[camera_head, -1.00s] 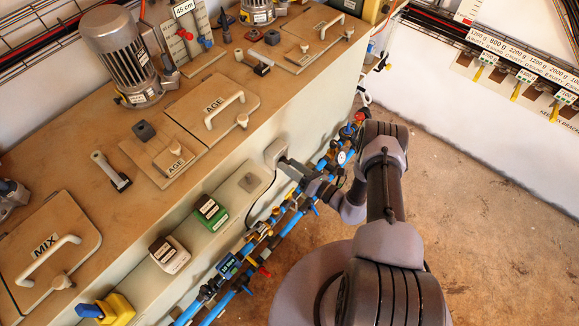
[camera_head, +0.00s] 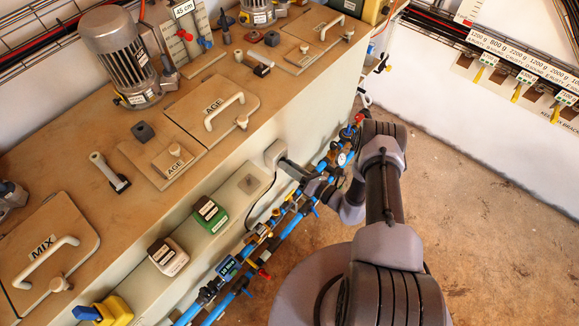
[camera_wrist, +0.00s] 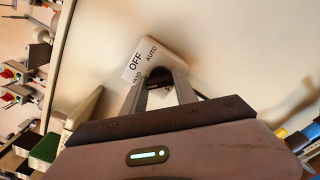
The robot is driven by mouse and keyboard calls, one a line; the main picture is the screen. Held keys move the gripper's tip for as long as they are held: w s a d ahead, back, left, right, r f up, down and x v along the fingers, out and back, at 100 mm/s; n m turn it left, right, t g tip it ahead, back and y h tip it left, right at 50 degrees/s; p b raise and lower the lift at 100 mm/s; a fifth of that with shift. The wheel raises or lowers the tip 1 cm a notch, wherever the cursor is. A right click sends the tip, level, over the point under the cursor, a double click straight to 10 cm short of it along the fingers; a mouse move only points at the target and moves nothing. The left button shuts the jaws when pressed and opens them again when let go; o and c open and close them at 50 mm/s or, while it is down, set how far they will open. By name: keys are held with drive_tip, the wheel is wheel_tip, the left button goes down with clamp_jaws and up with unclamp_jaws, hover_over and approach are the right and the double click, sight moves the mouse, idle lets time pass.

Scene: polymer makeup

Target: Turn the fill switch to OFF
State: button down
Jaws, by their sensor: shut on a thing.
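The fill switch (camera_wrist: 160,55) is a pale box on the side of the tank, with OFF, AUTO and a partly covered label around a dark knob (camera_wrist: 158,73). It also shows in the head view (camera_head: 274,152), beside the pipes. My gripper (camera_wrist: 160,80) is shut on the dark knob, one finger on each side. In the head view my gripper (camera_head: 287,166) reaches the box from the right. The fingers hide much of the knob, so I cannot tell which label it points to.
Blue pipes (camera_head: 250,262) with valves and gauges run along the tank front, close under my arm. The floor (camera_head: 480,200) at right is clear.

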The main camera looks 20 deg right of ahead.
drive_tip(key=shift+m+b, duration=2.2)
drive_tip(key=shift+m, duration=2.3)
drive_tip(key=c, duration=1)
unclamp_jaws()
drive_tip(key=shift+o, duration=0.2)
drive_tip(key=shift+s, duration=0.1)
drive_tip(key=p+v, duration=0.4)
drive_tip(key=v, duration=1.3)
drive_tip(key=shift+d, duration=0.15)
